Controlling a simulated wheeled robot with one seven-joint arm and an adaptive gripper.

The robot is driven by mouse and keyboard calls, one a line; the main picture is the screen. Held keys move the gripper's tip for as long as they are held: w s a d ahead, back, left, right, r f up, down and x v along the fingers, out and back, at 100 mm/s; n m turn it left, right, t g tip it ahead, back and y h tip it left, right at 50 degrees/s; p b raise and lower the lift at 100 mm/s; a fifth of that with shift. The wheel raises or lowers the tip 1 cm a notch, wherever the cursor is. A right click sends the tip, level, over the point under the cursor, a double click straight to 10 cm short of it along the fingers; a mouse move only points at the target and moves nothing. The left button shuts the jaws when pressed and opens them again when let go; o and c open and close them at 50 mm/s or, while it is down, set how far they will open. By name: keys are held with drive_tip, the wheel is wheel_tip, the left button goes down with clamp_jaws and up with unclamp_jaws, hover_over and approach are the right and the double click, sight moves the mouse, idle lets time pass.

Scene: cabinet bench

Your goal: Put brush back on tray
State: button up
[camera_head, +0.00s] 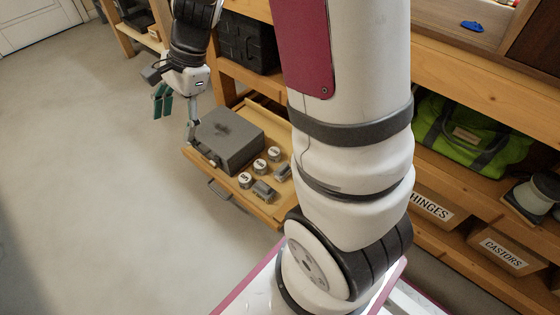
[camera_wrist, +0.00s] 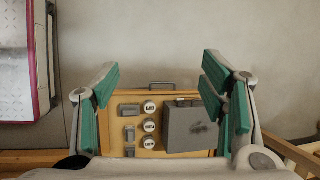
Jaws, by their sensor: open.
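I cannot make out a brush or a tray for certain in either view. A small blue object (camera_head: 472,27), too small to identify, lies on the wooden bench top at the upper right of the head view. My gripper (camera_head: 177,106) is at the upper left, above and beside a pulled-out wooden drawer (camera_head: 262,212). In the wrist view my gripper (camera_wrist: 158,75) is open, its green-padded fingers wide apart with nothing between the tips. The drawer (camera_wrist: 118,98) shows below and beyond them. It holds a grey box (camera_head: 230,138), several white-lidded labelled jars (camera_head: 260,166) and small grey pieces (camera_head: 263,190).
My arm hides the middle of the bench. A black crate (camera_head: 248,42) and a green bag (camera_head: 475,140) sit on shelves. Bins labelled HINGES (camera_head: 432,207) and CASTORS (camera_head: 505,252) are at lower right. The floor (camera_head: 90,150) at left is clear.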

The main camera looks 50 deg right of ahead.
drive_tip(key=s+a+r+n+g+h, duration=0.1)
drive_tip(key=s+a+r+n, duration=0.1)
drive_tip(key=s+r+n, duration=0.45)
drive_tip(key=s+a+r+n, duration=0.2)
drive_tip(key=s+r+n, duration=0.15)
drive_tip(key=s, duration=0.55)
drive_tip(key=s+d+r+n+h, duration=0.1)
drive_tip(key=s+n, duration=0.2)
drive_tip(key=s, duration=0.4)
drive_tip(key=s+d+r+n+h, duration=0.1)
drive_tip(key=s+d+n+h, duration=0.1)
drive_tip(key=s, duration=0.6)
drive_tip(key=shift+n+g+h, duration=0.3)
drive_tip(key=shift+n+g, duration=0.1)
drive_tip(key=shift+n, duration=0.4)
wheel_tip(320, 180, up, 32)
drive_tip(key=t+p, duration=0.4)
drive_tip(key=p, duration=2.6)
drive_tip(key=shift+d, duration=0.25)
drive_tip(key=shift+d+f, duration=0.1)
